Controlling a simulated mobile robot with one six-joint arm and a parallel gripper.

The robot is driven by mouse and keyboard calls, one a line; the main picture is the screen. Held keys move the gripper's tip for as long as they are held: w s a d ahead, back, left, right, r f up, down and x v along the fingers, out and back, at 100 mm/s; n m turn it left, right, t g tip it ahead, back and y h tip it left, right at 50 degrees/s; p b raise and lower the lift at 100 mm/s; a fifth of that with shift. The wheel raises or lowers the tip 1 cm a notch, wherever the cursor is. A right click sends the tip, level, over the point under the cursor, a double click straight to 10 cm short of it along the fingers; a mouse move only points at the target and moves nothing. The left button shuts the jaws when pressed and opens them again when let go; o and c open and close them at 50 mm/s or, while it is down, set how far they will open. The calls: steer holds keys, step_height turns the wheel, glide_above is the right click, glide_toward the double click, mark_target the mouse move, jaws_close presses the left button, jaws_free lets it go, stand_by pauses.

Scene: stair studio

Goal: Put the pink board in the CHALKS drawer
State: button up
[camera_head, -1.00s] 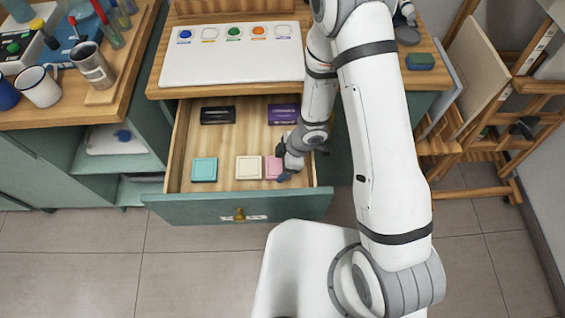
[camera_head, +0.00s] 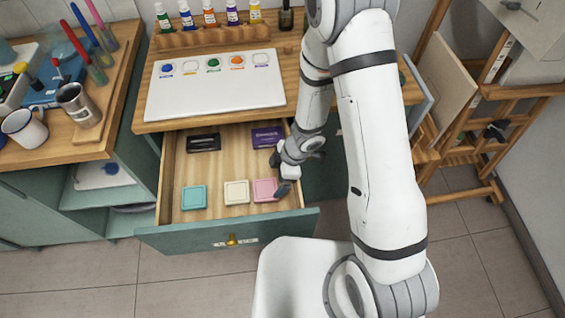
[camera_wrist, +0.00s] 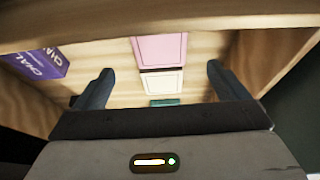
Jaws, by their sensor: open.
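The pink board (camera_head: 264,190) is a flat square lying inside the open drawer (camera_head: 228,237), at its front right. In the wrist view the pink board (camera_wrist: 160,47) lies flat, farther off than the fingers. My gripper (camera_head: 284,187) is at the right side of the drawer, beside the board's right edge in the head view. The wrist view shows its two dark fingers (camera_wrist: 160,70) spread apart with nothing held between them. The label on the drawer front is too small to read.
A cream square (camera_head: 236,192) and a teal square (camera_head: 194,197) lie left of the pink board. A black box (camera_head: 203,142) and a purple box (camera_head: 267,136) lie at the drawer's back. A white paint palette (camera_head: 214,88) rests on the desktop above.

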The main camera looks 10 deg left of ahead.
steer(key=shift+p+v, duration=0.85)
steer(key=shift+v, duration=1.55)
